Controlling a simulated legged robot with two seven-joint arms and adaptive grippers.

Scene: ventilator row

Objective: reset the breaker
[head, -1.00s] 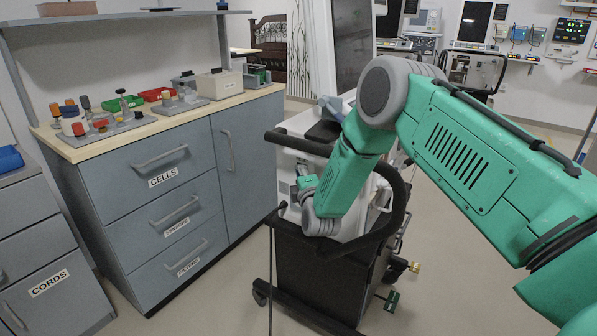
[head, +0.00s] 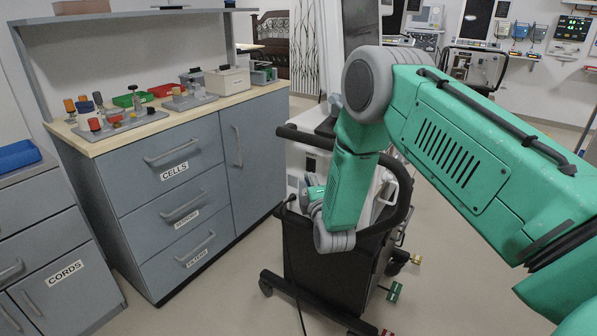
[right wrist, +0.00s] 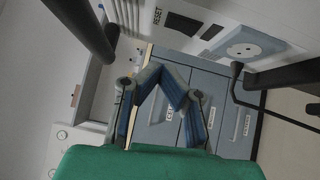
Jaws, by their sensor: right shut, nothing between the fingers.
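The ventilator is a white unit (head: 296,158) on a black wheeled cart (head: 322,262), with a black rail around it. In the right wrist view its white panel (right wrist: 205,22) carries the label RESET (right wrist: 157,16) and a round blue-grey fitting (right wrist: 243,50). I cannot make out the breaker's button clearly. My right gripper (right wrist: 163,76) is shut and empty, below the RESET label in that view. In the head view my right arm reaches down beside the ventilator, and its forearm hides most of the gripper. My left gripper is out of view.
A grey-blue drawer cabinet (head: 170,180) with small parts on top stands left of the cart. A CORDS cabinet (head: 60,290) is at the far left. A black cord (head: 294,245) hangs by the cart. Black rail bars (right wrist: 290,72) lie close to my right gripper.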

